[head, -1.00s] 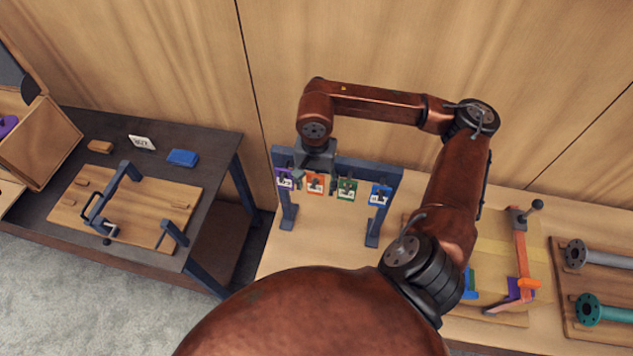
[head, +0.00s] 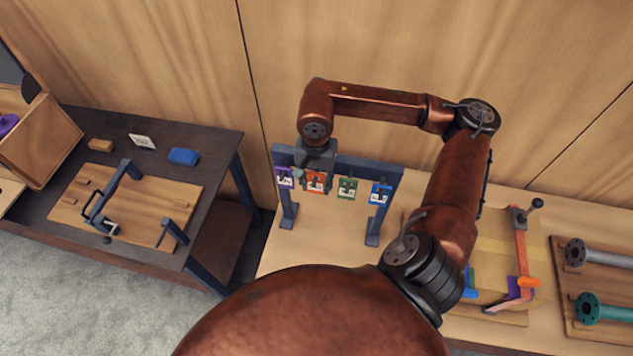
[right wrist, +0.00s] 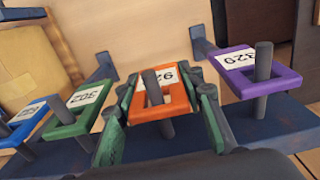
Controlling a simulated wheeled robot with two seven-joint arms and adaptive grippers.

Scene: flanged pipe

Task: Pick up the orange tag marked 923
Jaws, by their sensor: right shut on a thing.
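The orange tag (head: 315,181) hangs on a peg of the dark blue rack (head: 334,160), between a purple tag (head: 285,178) and a green tag (head: 347,188). In the right wrist view the orange tag (right wrist: 160,95) has a white label that shows a 9 and part of a 2; the rest is hidden behind the peg. My right gripper (head: 318,184) is at the orange tag. In the right wrist view its fingers (right wrist: 165,105) are shut on both sides of the tag, and the peg still passes through the tag's opening. My left gripper is not in view.
The purple tag (right wrist: 259,72) reads 329, the green tag (right wrist: 80,108) reads 302, and a blue tag (head: 381,193) hangs further right. A wooden board with a clamp (head: 520,265) and flanged pipes (head: 600,310) lie at right. A dark table (head: 215,150) stands left.

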